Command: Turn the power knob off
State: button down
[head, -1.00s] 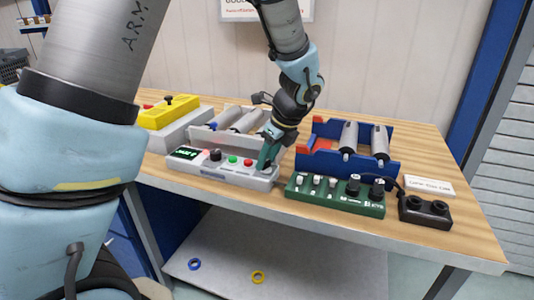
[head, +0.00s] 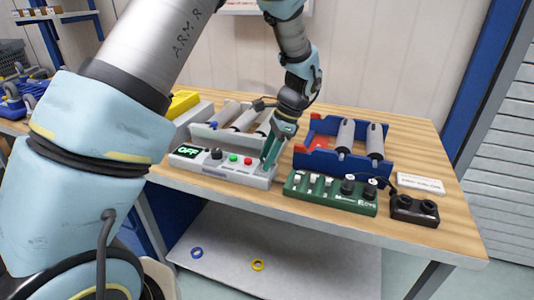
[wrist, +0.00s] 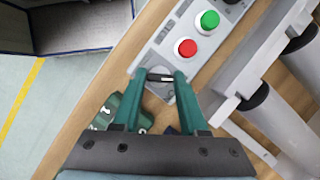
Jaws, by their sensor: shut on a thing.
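The white control box (head: 225,171) lies along the table's front edge in the head view. Its display (head: 187,152) reads OFF in green. A black knob (head: 216,154), a green button (head: 233,158) and a red button (head: 248,161) sit in a row on its top. My gripper (head: 268,164) points down at the box's right end. In the wrist view my gripper (wrist: 160,77) is shut on the power knob (wrist: 160,78), a dark bar on a pale round base. The red button (wrist: 187,47) and green button (wrist: 209,20) lie just beyond. In the head view my fingers hide the power knob.
A green control box (head: 330,193) with knobs stands close on the right, beside a black two-socket box (head: 414,208). A blue rack (head: 318,160) with grey cylinders stands behind it. A grey rack (head: 208,133) with cylinders is behind the white box.

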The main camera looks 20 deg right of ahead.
jog(key=shift+n+g+p, duration=0.3)
jog(key=shift+n+g, duration=0.1)
jog(key=shift+n, duration=0.7)
jog(key=shift+c, duration=2.2)
grip_release()
jog(key=b+v, duration=0.2)
jog(key=v, duration=0.8)
jog(key=shift+w+r+b, duration=0.15)
jog(key=shift+r+b, duration=0.2)
jog(key=shift+r, duration=0.05)
jog(key=shift+d, duration=0.15)
